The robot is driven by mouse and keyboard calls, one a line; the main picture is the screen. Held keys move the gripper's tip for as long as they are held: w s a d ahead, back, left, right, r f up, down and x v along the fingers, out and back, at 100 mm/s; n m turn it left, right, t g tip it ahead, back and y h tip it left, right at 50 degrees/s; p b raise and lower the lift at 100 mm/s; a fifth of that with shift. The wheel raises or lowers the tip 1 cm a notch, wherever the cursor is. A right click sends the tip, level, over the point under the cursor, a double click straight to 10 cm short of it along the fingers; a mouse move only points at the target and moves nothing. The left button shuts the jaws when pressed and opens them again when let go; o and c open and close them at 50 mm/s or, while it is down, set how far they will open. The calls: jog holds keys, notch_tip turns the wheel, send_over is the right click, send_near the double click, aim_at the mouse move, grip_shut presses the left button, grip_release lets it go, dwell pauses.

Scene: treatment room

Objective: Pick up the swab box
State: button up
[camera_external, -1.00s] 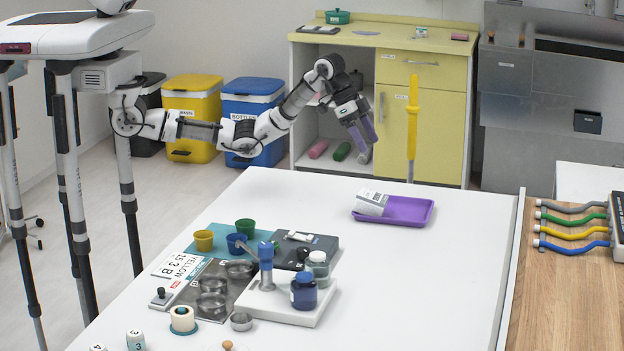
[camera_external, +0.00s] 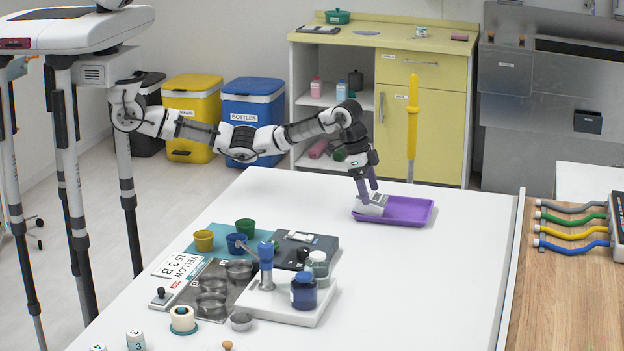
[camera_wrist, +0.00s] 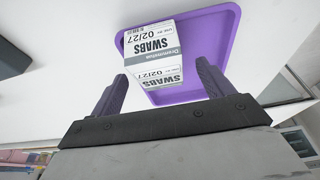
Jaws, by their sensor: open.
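The swab box (camera_external: 372,204) is a small white and grey box lying tilted on the left end of the purple tray (camera_external: 412,212). In the wrist view the swab box (camera_wrist: 153,52) shows its printed SWABS label, with the purple tray (camera_wrist: 228,50) behind and around it. My gripper (camera_external: 367,192) is open and points down at the box, with its fingers close to the box's top. In the wrist view my gripper (camera_wrist: 160,85) has one finger on each side of the box's near end. I cannot tell whether either finger touches it.
A blue bottle (camera_external: 304,292), a grey bottle (camera_external: 318,266), several small cups and metal bowls stand on the white table's (camera_external: 430,290) left front part. A yellow upright tool (camera_external: 412,120) shows behind the tray. The table's middle is clear.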

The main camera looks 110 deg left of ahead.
jog(key=shift+x, duration=1.45)
jog(key=shift+d, duration=0.15)
jog(key=shift+c, duration=0.4)
jog(key=c, duration=1.1)
jog(key=shift+o, duration=0.2)
jog(key=shift+r, duration=0.15)
